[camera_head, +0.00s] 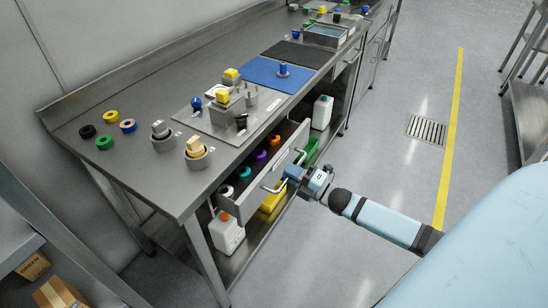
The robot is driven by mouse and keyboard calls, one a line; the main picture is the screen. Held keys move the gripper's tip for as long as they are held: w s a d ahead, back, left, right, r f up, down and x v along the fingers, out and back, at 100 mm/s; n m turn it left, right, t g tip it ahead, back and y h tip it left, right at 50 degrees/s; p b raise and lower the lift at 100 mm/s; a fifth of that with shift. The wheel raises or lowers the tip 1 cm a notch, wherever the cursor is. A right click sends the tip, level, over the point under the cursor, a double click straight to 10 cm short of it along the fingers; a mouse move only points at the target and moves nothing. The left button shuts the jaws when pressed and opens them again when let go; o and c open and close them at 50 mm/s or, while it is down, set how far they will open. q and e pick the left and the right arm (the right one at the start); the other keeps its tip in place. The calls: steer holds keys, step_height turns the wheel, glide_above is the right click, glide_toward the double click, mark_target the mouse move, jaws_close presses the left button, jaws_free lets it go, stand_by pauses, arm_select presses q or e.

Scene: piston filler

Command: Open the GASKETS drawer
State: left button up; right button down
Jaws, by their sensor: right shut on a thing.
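A drawer under the steel workbench is pulled out, and its grey front (250,192) stands clear of the bench. Rings in white, green, purple and orange lie in it. Its label cannot be read. A bar handle (271,189) on the front is at the fingers of my right gripper (284,181). The gripper is shut on this handle, and its body partly hides the contact. My left gripper is not in view.
The workbench (150,105) carries coloured rings, a yellow-topped fixture (228,100) and a blue mat (272,74). A white bottle (228,236) and yellow bins (273,203) stand on the lower shelf. The floor (385,165) beside the drawer is clear.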

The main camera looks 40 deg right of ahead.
arm_select(q)
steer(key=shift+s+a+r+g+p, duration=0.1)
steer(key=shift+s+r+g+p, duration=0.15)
steer(key=shift+p, duration=0.85)
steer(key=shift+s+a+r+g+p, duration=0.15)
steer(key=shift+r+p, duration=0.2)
steer(key=shift+p, duration=0.75)
arm_select(e)
steer(key=r+v, duration=0.2)
steer(key=v, duration=1.3)
steer(key=shift+s+r, duration=0.3)
steer(key=shift+r, duration=0.1)
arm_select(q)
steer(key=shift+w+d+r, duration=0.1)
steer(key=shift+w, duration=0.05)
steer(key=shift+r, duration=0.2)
arm_select(e)
steer(key=c, duration=1.2)
jaws_free()
steer(key=shift+d, duration=0.1)
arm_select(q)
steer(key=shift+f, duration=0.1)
arm_select(e)
steer(key=v, duration=1.3)
steer(key=shift+s+d, duration=0.1)
steer(key=shift+s, duration=0.25)
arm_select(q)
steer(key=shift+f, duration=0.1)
